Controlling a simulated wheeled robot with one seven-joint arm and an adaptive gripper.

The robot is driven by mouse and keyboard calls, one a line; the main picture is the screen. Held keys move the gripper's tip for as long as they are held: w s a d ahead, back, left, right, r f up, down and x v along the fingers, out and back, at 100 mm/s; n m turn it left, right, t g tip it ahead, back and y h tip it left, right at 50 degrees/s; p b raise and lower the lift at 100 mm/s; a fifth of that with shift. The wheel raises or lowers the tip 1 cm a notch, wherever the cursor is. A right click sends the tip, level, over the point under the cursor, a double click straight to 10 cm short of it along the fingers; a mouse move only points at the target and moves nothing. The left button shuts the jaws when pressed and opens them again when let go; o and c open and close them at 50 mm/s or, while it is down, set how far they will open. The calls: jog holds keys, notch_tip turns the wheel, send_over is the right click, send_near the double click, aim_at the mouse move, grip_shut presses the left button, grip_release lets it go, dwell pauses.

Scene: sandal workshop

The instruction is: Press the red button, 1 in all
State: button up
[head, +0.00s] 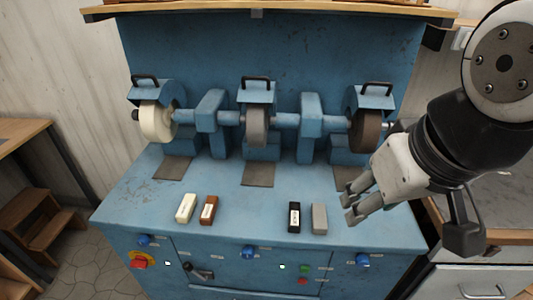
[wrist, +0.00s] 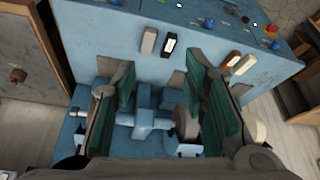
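A small red button (head: 303,281) sits on the front panel of the blue machine, just below a green button (head: 304,267). A larger red knob on a yellow plate (head: 139,262) is at the panel's left; it also shows at the upper right of the wrist view (wrist: 271,29). My gripper (head: 352,207) is above the right side of the machine's top, up and to the right of the small red button and apart from it. In the wrist view its two fingers (wrist: 168,85) stand wide apart with nothing held between them.
Grinding wheels stand along the back of the blue machine (head: 240,220). White, brown, black and grey blocks lie on its top; the grey block (head: 319,219) is close to my gripper. Blue knobs (head: 249,252) and a dark lever switch (head: 197,271) share the front panel. Drawers (head: 480,282) stand right.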

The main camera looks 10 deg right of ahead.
grip_shut()
dwell(1.1)
